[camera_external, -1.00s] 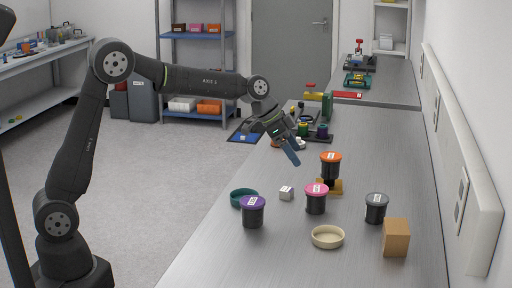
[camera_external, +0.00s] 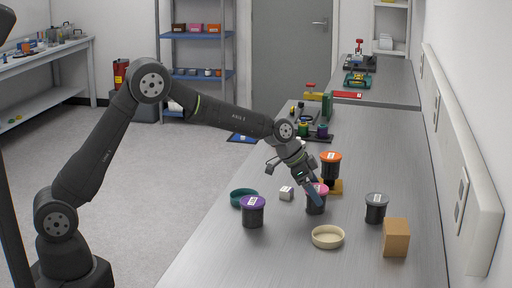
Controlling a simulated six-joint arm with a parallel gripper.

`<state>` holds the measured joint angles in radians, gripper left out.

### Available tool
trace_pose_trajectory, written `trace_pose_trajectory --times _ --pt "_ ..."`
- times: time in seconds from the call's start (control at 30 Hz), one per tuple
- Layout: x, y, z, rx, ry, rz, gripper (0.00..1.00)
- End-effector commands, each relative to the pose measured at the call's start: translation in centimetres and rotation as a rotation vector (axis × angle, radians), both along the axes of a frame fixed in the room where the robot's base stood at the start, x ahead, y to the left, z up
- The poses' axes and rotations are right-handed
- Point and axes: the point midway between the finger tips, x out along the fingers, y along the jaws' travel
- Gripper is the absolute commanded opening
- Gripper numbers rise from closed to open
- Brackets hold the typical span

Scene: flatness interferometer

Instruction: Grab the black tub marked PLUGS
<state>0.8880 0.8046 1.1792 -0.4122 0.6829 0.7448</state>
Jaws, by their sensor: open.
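Several dark tubs with coloured lids stand on the grey bench. One tub (camera_external: 376,210) has a dark grey lid with a pale label and stands at the right, beside a cardboard-brown block. The others have a purple lid (camera_external: 253,213), a pink lid (camera_external: 316,204) and an orange lid (camera_external: 330,167). The lid labels are too small to read, so I cannot tell which says PLUGS. My gripper (camera_external: 312,192) is open and points down at the pink-lidded tub, its fingers overlapping that tub in the picture. I cannot tell whether they touch it.
A cream dish (camera_external: 328,237) lies in front of the pink-lidded tub. A brown block (camera_external: 396,238) is at the right. A teal ring-shaped dish (camera_external: 244,198) and a small pale cube (camera_external: 286,193) are at the left.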

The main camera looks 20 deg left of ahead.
Motion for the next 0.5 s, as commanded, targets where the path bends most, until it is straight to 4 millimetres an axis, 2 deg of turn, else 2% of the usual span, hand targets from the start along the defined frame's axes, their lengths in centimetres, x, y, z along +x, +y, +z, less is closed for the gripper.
trace_pose_trajectory --times 0.07,0.2,0.47,0.5 --pt "-0.1 -0.3 -1.5 0.005 0.003 -0.001 0.89" --pt "0.2 -1.2 -2.9 0.001 0.000 -0.001 0.89" --pt "0.2 -1.4 -3.1 0.000 0.000 -0.001 0.89" --pt "0.2 -1.4 -3.1 0.000 0.000 -0.001 0.81"
